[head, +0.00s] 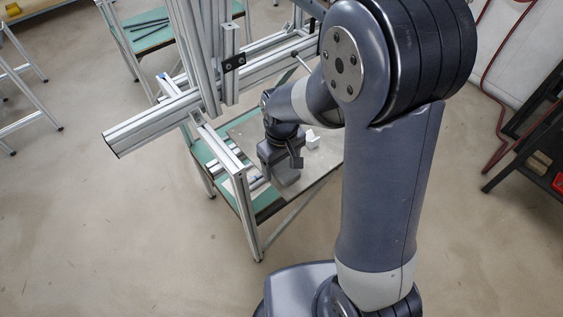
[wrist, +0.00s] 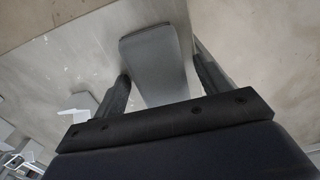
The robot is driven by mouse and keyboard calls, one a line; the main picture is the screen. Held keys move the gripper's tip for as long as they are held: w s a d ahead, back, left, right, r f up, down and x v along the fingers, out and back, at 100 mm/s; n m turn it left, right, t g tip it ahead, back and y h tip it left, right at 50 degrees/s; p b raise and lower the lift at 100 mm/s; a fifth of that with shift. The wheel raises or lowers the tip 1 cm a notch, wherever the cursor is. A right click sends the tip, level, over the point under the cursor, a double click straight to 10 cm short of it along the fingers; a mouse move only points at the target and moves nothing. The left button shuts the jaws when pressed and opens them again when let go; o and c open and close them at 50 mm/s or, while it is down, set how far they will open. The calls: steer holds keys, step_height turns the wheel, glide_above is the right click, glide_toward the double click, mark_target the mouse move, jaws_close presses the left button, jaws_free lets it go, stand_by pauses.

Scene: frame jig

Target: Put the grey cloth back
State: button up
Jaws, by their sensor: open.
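The grey cloth (wrist: 156,58) looks like a smooth, folded grey pad with a darker far edge. In the wrist view it lies between the two fingers of my gripper (wrist: 164,82). The fingers are open on either side of it; whether they touch it I cannot tell. In the head view my gripper (head: 280,163) points down over the bench, with the grey cloth (head: 288,179) just below it. Part of the cloth is hidden by the gripper body.
Aluminium frame bars (head: 152,122) stand close to the left. A dark rack (head: 535,150) is at the far right. Open floor (head: 90,225) lies left.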

mark_target(282, 164)
step_height(282, 164, up, 12)
steer(key=shift+r, duration=0.2)
stand_by(0.5)
step_height(282, 164, down, 12)
steer(key=shift+f, duration=0.1)
steer(key=shift+w+r, duration=0.1)
steer(key=shift+r, duration=1.25)
